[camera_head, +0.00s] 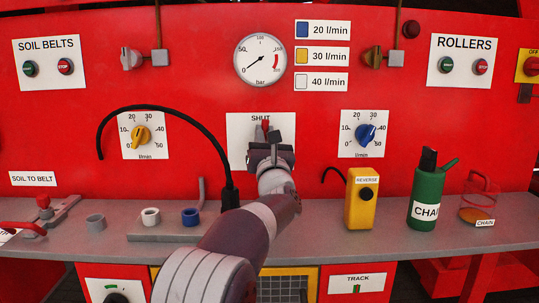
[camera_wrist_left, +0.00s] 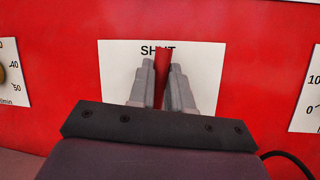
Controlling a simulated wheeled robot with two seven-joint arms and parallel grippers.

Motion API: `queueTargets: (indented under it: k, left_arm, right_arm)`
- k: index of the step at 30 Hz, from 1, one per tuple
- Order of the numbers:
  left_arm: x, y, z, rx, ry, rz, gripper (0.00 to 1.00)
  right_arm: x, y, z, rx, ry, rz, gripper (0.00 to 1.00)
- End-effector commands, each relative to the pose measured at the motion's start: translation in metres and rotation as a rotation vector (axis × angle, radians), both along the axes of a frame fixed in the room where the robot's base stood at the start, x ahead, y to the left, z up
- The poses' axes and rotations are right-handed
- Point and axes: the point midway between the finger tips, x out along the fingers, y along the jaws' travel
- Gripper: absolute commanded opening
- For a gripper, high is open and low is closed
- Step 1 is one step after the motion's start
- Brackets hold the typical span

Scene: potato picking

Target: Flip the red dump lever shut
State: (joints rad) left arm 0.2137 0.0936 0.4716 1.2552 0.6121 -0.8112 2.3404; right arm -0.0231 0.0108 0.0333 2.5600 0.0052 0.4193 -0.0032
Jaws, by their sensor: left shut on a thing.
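The red dump lever (camera_wrist_left: 162,68) stands upright in front of a white plate (camera_wrist_left: 119,60) marked "SHUT" on the red panel. My left gripper (camera_wrist_left: 161,82) is shut on the lever, with a grey finger on each side of it and the red tip showing above. In the head view my left arm reaches up to the plate (camera_head: 284,122), and the lever's red tip (camera_head: 265,124) shows just above my left gripper (camera_head: 264,138). The lower part of the lever and of the plate is hidden behind my gripper and wrist. My right gripper is not in view.
A yellow dial (camera_head: 140,135) is left of the plate and a blue dial (camera_head: 367,134) is right of it. A black cable (camera_head: 185,118) arcs close to my arm. On the grey shelf (camera_head: 330,235) stand a yellow "REVERSE" box (camera_head: 360,205) and a green bottle (camera_head: 426,192).

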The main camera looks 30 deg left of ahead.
Motion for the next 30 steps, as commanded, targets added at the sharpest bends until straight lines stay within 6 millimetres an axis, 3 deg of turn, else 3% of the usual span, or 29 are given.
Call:
queueTargets:
  k: [1, 9, 26, 27, 29, 30]
  left_arm:
    - [0.0, 0.001, -0.005, -0.021, -0.013, -0.001, 0.0]
    - [-0.003, 0.005, -0.002, -0.107, -0.063, 0.0, 0.0]
    - [-0.004, 0.007, 0.001, -0.133, -0.079, 0.0, 0.0]
    - [-0.004, 0.007, 0.001, -0.133, -0.079, 0.0, 0.22]
    - [-0.004, 0.007, 0.001, -0.132, -0.079, 0.0, 0.41]
    - [-0.004, 0.007, 0.001, -0.132, -0.079, 0.0, 0.44]
  right_arm:
    - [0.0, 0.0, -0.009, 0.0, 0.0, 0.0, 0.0]
    - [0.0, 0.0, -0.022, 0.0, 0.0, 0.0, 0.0]
    - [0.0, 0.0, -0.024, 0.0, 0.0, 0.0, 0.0]
    - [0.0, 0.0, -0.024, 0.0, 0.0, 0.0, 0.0]
    - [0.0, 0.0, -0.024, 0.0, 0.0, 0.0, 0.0]
    - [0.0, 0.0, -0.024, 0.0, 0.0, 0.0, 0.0]
